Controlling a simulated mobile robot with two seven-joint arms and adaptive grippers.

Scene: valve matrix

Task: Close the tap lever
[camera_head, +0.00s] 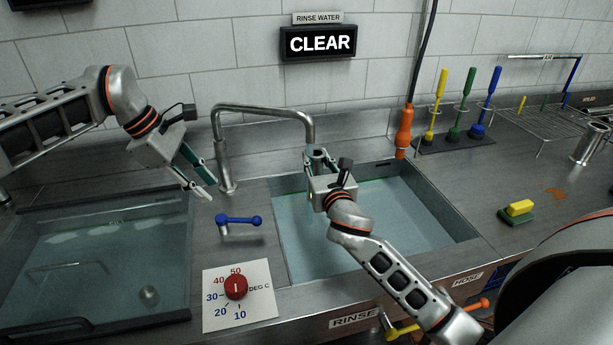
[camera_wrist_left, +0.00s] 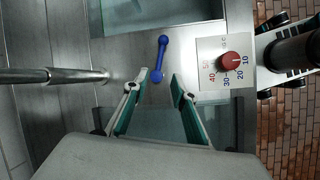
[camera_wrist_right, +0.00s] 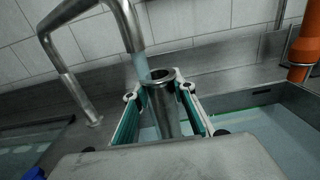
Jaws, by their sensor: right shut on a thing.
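The blue tap lever (camera_head: 238,220) lies on the steel counter between the two basins and points right in the head view. It also shows in the left wrist view (camera_wrist_left: 160,58). My left gripper (camera_head: 209,187) is open and empty, above and behind the lever; the lever's near end shows by the gap between its fingertips in the left wrist view. The steel tap spout (camera_head: 265,112) arches over the right basin. My right gripper (camera_head: 321,155) is shut on a steel cup (camera_wrist_right: 163,108) under the spout. A pale blue stream (camera_wrist_right: 141,66) shows between spout and cup.
A red dial (camera_head: 236,287) on a white temperature card sits in front of the lever. Water-filled basins lie left and right (camera_head: 455,238). A sign (camera_head: 318,43) reads CLEAR. Brushes, an orange hose nozzle (camera_head: 404,132) and a sponge (camera_head: 519,209) stand at right.

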